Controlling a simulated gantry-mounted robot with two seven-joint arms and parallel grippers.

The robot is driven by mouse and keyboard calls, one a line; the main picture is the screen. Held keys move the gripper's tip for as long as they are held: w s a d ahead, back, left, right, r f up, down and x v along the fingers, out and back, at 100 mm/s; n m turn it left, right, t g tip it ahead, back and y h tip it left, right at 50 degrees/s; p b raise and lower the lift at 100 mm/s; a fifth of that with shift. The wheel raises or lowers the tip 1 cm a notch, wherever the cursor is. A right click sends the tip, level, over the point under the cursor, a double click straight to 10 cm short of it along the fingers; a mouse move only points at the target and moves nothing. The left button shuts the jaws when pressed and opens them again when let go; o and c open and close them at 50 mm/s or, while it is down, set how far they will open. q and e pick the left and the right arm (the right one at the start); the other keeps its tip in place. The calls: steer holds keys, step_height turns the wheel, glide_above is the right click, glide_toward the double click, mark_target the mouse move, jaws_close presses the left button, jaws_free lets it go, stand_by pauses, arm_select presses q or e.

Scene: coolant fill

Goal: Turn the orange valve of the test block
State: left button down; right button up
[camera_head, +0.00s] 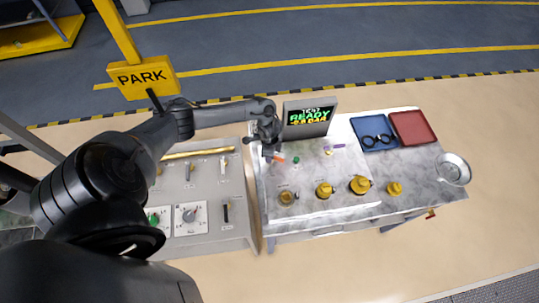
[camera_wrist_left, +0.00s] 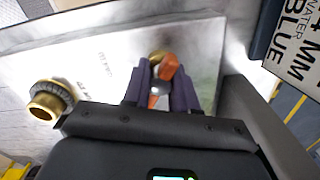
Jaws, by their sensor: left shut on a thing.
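The orange valve (camera_wrist_left: 170,66) sits between the fingers of my left gripper (camera_wrist_left: 160,88) in the left wrist view, with the fingers shut on its handle. The fingers hide part of the valve, and a brass part shows just behind it. In the head view my left gripper (camera_head: 268,150) is at the back left of the test block (camera_head: 325,200), with the orange handle (camera_head: 279,160) just showing beside it. My right gripper is in neither view.
The display (camera_head: 310,117) reads READY behind the block. Several brass fittings (camera_head: 360,184) stand along the front. A blue tray (camera_head: 372,131) with black rings, a red tray (camera_head: 412,127) and a metal bowl (camera_head: 453,168) are at the right. A control panel (camera_head: 195,188) stands left.

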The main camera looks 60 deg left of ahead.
arm_select(q)
steer(key=m+b, duration=0.1)
steer(key=m, duration=0.4)
steer(key=shift+f+m, duration=0.1)
steer(key=shift+m, duration=0.2)
steer(key=m+b, duration=0.2)
steer(key=m, duration=0.2)
steer(key=shift+w+m, duration=0.1)
steer(key=shift+m, duration=0.6)
steer(key=c, duration=0.9)
jaws_free()
steer(key=shift+r, duration=0.2)
step_height(320, 180, up, 11)
steer(key=shift+f+b, duration=0.2)
steer(key=shift+b, duration=0.15)
